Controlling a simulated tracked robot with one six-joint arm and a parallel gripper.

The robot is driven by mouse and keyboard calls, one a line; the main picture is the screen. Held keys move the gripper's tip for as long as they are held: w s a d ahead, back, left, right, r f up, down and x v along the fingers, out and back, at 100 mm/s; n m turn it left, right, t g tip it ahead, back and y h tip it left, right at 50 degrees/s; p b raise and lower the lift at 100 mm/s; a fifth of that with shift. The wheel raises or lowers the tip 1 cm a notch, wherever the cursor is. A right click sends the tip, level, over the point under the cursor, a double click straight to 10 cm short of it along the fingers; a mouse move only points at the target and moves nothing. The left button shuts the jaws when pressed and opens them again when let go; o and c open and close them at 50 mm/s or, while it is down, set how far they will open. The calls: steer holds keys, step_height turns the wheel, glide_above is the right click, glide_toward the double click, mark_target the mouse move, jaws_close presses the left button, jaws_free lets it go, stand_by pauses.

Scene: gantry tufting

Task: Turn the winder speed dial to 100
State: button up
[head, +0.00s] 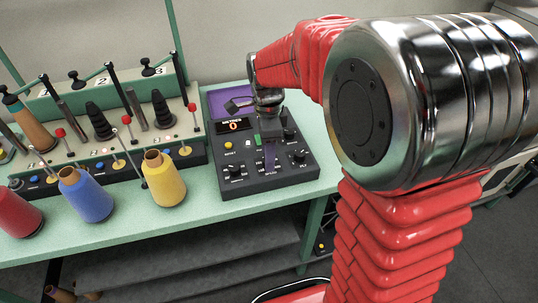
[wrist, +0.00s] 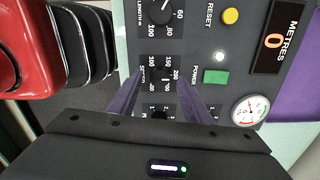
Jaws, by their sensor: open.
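The winder control panel (head: 228,187) is a dark box on the green bench. My gripper (wrist: 160,80) is open, with its two purple fingers reaching down over the panel. In the wrist view the speed dial (wrist: 163,75) is a black knob between the fingertips, with a printed scale including 100, 150 and 200. Its exact pointer setting is too small to read. I cannot tell whether the fingers touch the knob. In the head view my gripper (head: 270,152) hides the speed dial.
The length dial (wrist: 162,11), yellow reset button (wrist: 230,16), green power button (wrist: 215,76) and round gauge (wrist: 250,110) surround the speed dial. The metres display (wrist: 276,40) reads 0. Yellow (head: 164,182), blue (head: 84,197) and red (head: 18,212) yarn cones stand left of the panel.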

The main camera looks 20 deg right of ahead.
steer(key=shift+f, duration=0.55)
steer(key=shift+c, duration=0.6)
